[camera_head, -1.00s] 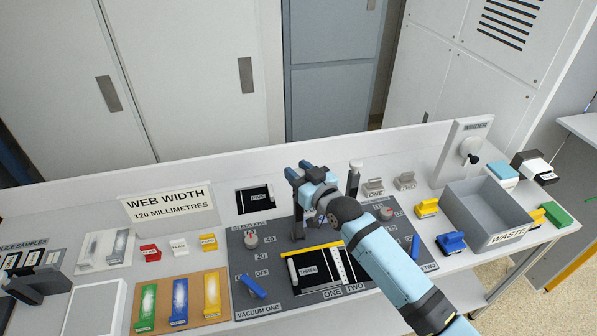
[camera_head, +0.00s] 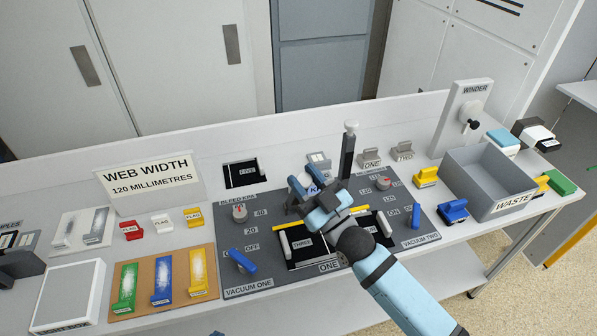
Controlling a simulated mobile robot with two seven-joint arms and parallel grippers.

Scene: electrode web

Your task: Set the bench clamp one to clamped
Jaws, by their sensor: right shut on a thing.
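The vacuum panel (camera_head: 260,275) carries a black sheet marked THREE, with a pale clamp bar (camera_head: 285,243) along its left part and another pale bar (camera_head: 384,223) at its right. The label ONE (camera_head: 330,267) is in front of the sheet. My right gripper (camera_head: 305,187) is low over the back of the panel, shut on what seems to be the bench clamp one lever. That lever is mostly hidden by my gripper. A second dark lever with a pale tip (camera_head: 348,150) stands upright behind it. My left gripper is not in view.
The blue VACUUM ONE handle (camera_head: 242,261) and a dial (camera_head: 239,212) are left of the sheet. A blue VACUUM TWO handle (camera_head: 416,216) is at the right. The grey waste bin (camera_head: 490,182) and winder (camera_head: 468,115) stand farther right.

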